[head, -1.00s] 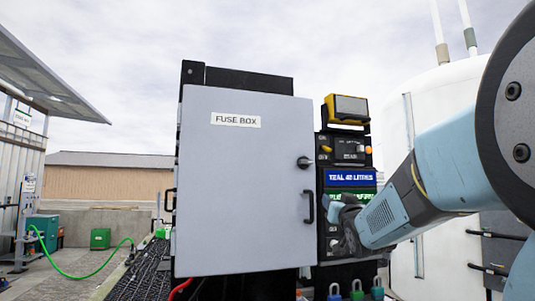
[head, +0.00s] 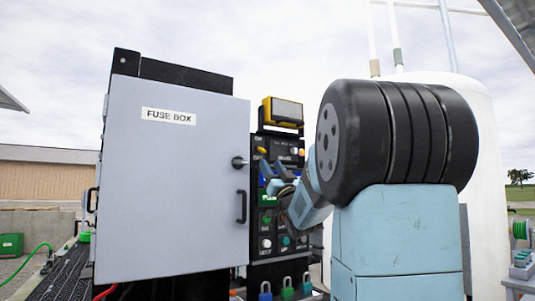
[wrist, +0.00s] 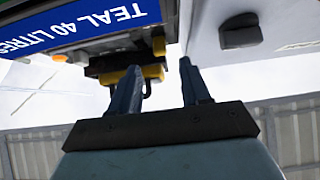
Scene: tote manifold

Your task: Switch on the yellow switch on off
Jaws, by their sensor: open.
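The yellow switch (head: 262,150) is a small yellow piece at the left of the upper black control panel, just right of the fuse box edge. In the wrist view, which is turned over, a yellow piece (wrist: 158,46) beside the panel edge looks like this switch. Its on/off position is too small to tell. My gripper (head: 278,172) is in front of the panel, just below the switch, and hides most of the blue label. In the wrist view its two fingers (wrist: 158,66) are apart with nothing held; contact with the switch cannot be told.
The grey fuse box (head: 170,200) with its door handle stands close on the left. A yellow-cased display (head: 282,112) tops the panel. Green and white knobs and several padlocks (head: 288,288) are below. A white tank (head: 485,150) stands behind my arm. Open sky is above.

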